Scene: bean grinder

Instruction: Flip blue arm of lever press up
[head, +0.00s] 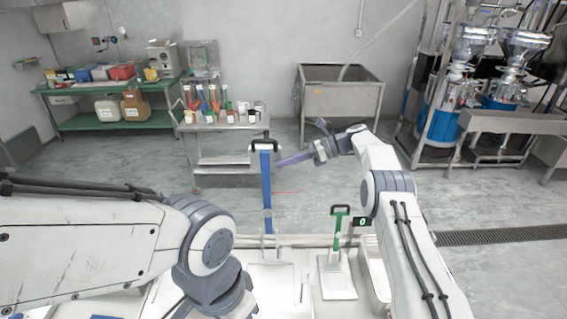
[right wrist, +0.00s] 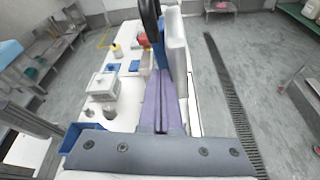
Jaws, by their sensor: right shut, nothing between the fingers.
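The lever press's blue arm (head: 266,185) stands upright in the head view, with a black handle (head: 265,145) at its top. The press's pale base (head: 272,275) is on the white table below. My right gripper (head: 279,163), with purple fingers, is just right of the blue arm below its handle. The right wrist view shows these fingers (right wrist: 158,78) shut together and empty, close to the black handle (right wrist: 149,20). I cannot tell whether they touch the arm. My left arm comes in from the left, but its gripper is out of view.
A metal cart (head: 220,143) with bottles and cups is behind. A steel sink (head: 340,92) stands at the back wall. Open floor lies between.

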